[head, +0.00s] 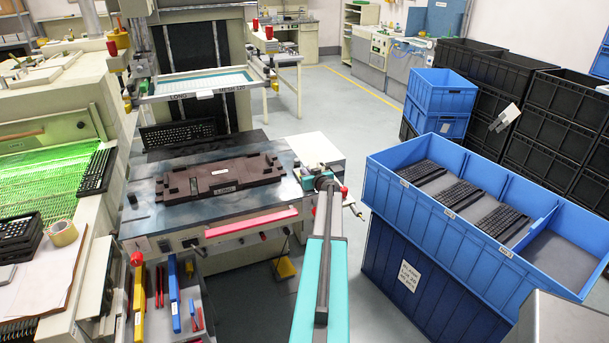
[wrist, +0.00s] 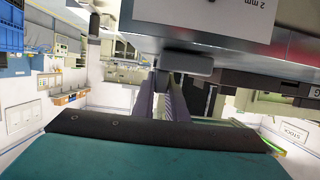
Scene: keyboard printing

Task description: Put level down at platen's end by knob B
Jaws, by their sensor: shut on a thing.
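The platen (head: 145,215) is a flat grey metal bed with a dark brown fixture (head: 215,184) on top. My gripper (head: 325,181) is at the platen's right end, seen from behind in the head view. In the wrist view my gripper (wrist: 167,82) has its two fingers close together, against a small grey block (wrist: 187,63) at their tips.
A blue divided bin (head: 400,198) with black keyboards stands to the right. A tool tray with blue (head: 174,290) and yellow (head: 138,298) tools is at the lower left. A red bar (head: 250,222) runs along the platen's front. Grey floor is clear between machine and bin.

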